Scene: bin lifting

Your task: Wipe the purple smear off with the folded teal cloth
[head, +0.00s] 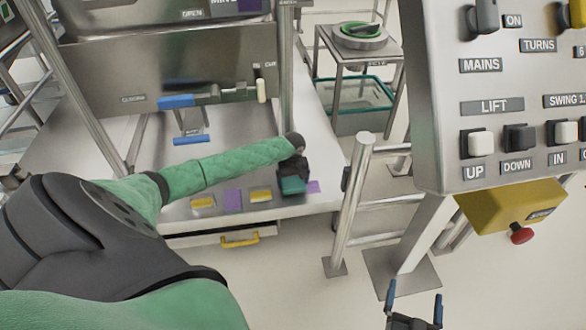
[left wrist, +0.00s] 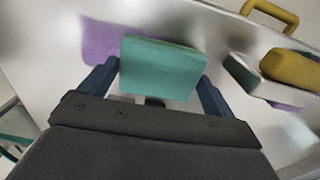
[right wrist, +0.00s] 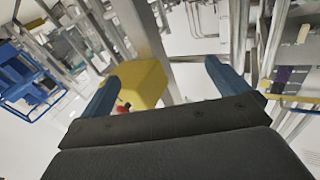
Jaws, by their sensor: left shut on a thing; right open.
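The folded teal cloth (left wrist: 158,68) is held between the blue fingers of my left gripper (left wrist: 160,85), which is shut on it. In the head view the cloth (head: 293,185) is low at the metal table's front right. The purple smear (left wrist: 103,42) shows beside and partly behind the cloth in the left wrist view. In the head view a bit of the smear (head: 313,187) shows to the right of the cloth; the rest is hidden. I cannot tell whether the cloth touches the tabletop. My right gripper (head: 415,299) is open and empty, away from the table; its fingers also show in the right wrist view (right wrist: 160,85).
A control panel (head: 520,100) and a yellow box with a red button (head: 512,212) stand right.

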